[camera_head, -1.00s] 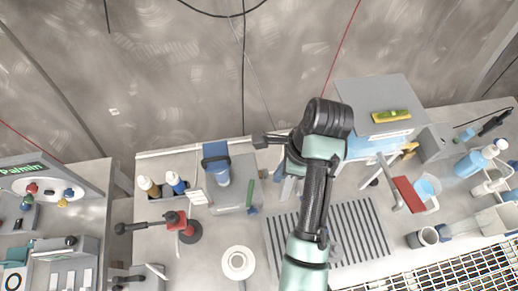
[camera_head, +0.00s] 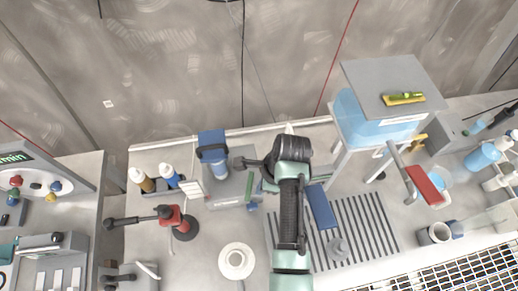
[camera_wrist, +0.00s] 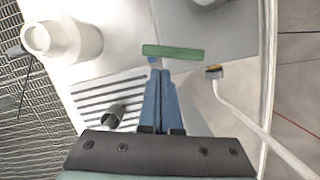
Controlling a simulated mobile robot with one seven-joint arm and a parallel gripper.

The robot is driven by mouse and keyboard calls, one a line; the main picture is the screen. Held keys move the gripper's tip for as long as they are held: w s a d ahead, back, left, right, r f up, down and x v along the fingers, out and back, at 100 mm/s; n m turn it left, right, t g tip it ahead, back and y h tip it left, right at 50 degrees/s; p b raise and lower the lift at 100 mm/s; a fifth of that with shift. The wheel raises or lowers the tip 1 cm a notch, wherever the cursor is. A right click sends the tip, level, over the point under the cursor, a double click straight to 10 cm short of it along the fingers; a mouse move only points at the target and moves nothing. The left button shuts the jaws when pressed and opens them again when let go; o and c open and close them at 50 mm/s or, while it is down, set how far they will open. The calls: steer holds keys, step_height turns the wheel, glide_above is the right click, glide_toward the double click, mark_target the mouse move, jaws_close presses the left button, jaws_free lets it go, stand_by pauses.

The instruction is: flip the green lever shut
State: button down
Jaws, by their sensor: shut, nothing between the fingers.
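The green lever (camera_wrist: 172,52) shows in the wrist view as a flat green bar just beyond my fingertips, beside a grey plate. In the head view the green lever (camera_head: 251,187) is a small upright green strip at the right side of the grey base (camera_head: 226,192) under a blue-topped device (camera_head: 212,150). My gripper (camera_wrist: 157,75) has blue fingers shut together, empty, with tips close to the lever's near edge. I cannot tell whether they touch it.
A white round container (camera_head: 237,262) stands in front of the lever, left of a striped grille (camera_head: 350,235). A red-and-black tool (camera_head: 170,218) and small bottles (camera_head: 172,177) are on the left. A raised stand (camera_head: 390,75) with a blue tank is on the right.

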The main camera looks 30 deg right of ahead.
mark_target(250, 188)
steer(key=shift+x, duration=1.2)
steer(key=shift+w+a, duration=0.1)
steer(key=shift+w, duration=0.05)
steer(key=shift+a+m, duration=0.1)
steer(key=shift+m, duration=0.3)
